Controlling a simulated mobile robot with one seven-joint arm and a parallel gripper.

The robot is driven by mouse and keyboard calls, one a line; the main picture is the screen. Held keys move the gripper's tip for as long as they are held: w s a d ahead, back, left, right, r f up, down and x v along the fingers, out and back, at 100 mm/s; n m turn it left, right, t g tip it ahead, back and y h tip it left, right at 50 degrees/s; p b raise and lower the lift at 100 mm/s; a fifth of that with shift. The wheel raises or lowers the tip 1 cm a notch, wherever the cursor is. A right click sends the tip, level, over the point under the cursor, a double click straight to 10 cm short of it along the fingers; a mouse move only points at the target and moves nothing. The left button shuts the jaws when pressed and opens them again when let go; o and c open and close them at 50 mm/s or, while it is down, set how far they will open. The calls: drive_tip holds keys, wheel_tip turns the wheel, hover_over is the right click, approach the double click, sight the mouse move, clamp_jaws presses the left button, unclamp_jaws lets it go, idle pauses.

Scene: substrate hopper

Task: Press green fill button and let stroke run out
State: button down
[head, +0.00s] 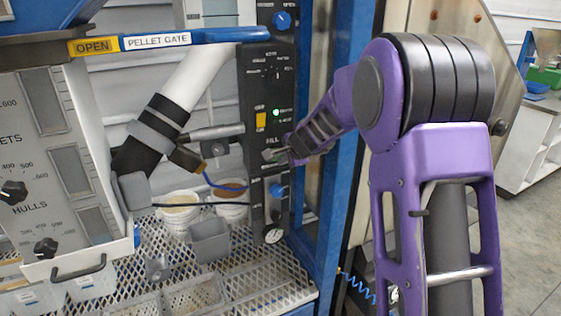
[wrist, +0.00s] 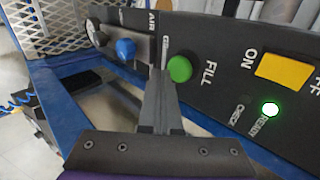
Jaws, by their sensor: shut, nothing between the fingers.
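The green fill button (wrist: 180,69) sits on the dark control panel beside the FILL label in the wrist view. In the head view it is mostly hidden behind my gripper (head: 279,155), which is at the panel just below the FILL label. In the wrist view my gripper (wrist: 162,72) is shut and empty, its fingertips just left of the button. I cannot tell whether they touch it or whether it is pushed in. The READY light (wrist: 270,109) is lit; it also shows in the head view (head: 276,112).
A yellow switch (wrist: 285,70) and a blue AIR knob (wrist: 126,48) flank the button. A blue post (head: 345,150) stands right.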

drive_tip(key=p+v, duration=0.1)
drive_tip(key=v, duration=0.9)
drive_tip(key=shift+d, duration=0.15)
